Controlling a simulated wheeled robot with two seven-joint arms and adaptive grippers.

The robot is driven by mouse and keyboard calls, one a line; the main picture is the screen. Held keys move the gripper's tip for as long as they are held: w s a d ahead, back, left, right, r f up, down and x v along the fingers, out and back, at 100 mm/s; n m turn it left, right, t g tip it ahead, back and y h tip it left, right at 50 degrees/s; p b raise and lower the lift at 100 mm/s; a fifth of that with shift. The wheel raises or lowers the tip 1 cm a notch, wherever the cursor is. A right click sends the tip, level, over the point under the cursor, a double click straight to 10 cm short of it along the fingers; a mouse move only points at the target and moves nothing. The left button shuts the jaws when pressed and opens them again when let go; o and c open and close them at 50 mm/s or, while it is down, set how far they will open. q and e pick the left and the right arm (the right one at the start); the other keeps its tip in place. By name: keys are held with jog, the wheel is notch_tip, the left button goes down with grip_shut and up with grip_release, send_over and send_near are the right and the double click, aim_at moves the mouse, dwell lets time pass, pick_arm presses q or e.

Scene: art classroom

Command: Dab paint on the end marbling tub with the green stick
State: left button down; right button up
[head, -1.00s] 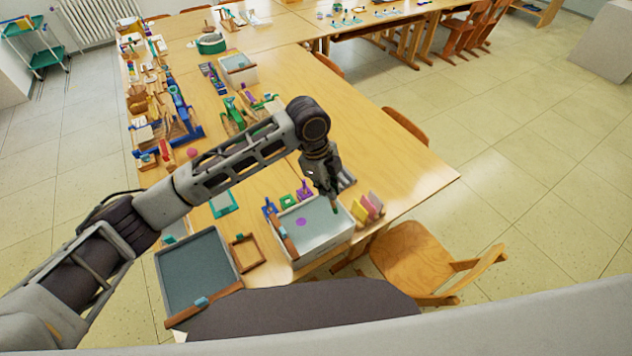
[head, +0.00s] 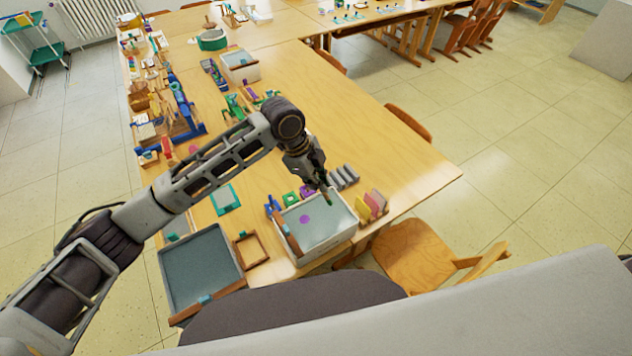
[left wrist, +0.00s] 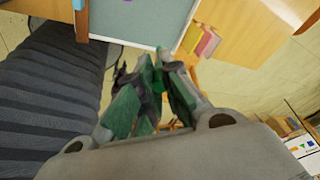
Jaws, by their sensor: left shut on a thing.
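The marbling tub (head: 324,257) at the near end of the table has white walls, grey-blue liquid and one purple spot (head: 305,218). My left gripper (head: 324,186) is shut on the green stick (head: 328,201), just over the tub's back right part. The stick points down; I cannot tell whether its tip touches the liquid. In the left wrist view, the fingers (left wrist: 160,90) show with the green stick (left wrist: 159,55) between them, near the tub's edge (left wrist: 130,42). The purple spot (left wrist: 127,1) is cut off at the top there. My right gripper is not in view.
A grey tray (head: 200,268) and an empty wooden frame (head: 250,250) lie left of the tub. Pink and yellow blocks (head: 375,204) and grey bars (head: 344,177) stand to its right and behind. Another white tub (head: 241,66) is farther back. A wooden chair (head: 412,255) stands at the right.

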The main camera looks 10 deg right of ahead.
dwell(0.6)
pick_arm(q)
jog(key=shift+f, duration=0.15)
jog(key=shift+f+b, duration=0.6)
jog(key=shift+f, duration=0.65)
notch_tip(320, 180, down, 8)
jog(key=b, duration=0.5)
jog(key=shift+f, duration=0.45)
dwell(0.8)
jog(key=shift+r, duration=0.1)
